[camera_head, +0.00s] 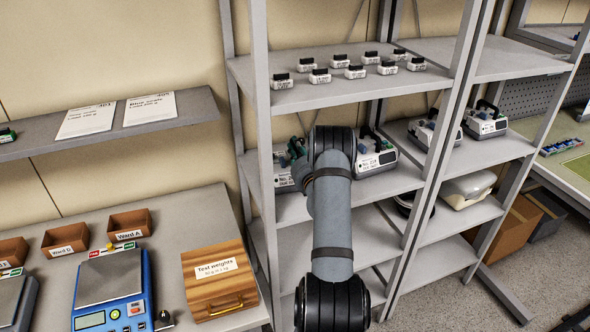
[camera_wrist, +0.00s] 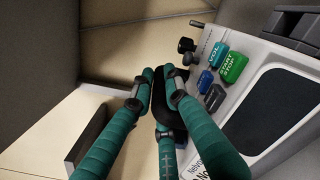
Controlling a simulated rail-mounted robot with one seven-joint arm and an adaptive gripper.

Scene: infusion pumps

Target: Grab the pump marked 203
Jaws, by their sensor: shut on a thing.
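A white and grey infusion pump (camera_head: 284,180) stands on the middle shelf (camera_head: 400,183), partly hidden by my arm; its number is too small to read surely. My gripper (camera_head: 297,148) is at its top. In the wrist view, my gripper's green fingers (camera_wrist: 160,100) are closed around the black carry handle (camera_wrist: 181,100) of this pump (camera_wrist: 235,130), whose blue and green buttons and dark screen show at the right. Its number label is cut off at the lower edge. A second pump (camera_head: 377,160) stands just right of my arm, its number unclear.
More pumps (camera_head: 487,124) stand on the shelf bay to the right, beyond an upright post. Several small labelled blocks (camera_head: 320,76) sit on the shelf above. A bench with a blue scale (camera_head: 112,290) and wooden box (camera_head: 217,280) is at the left.

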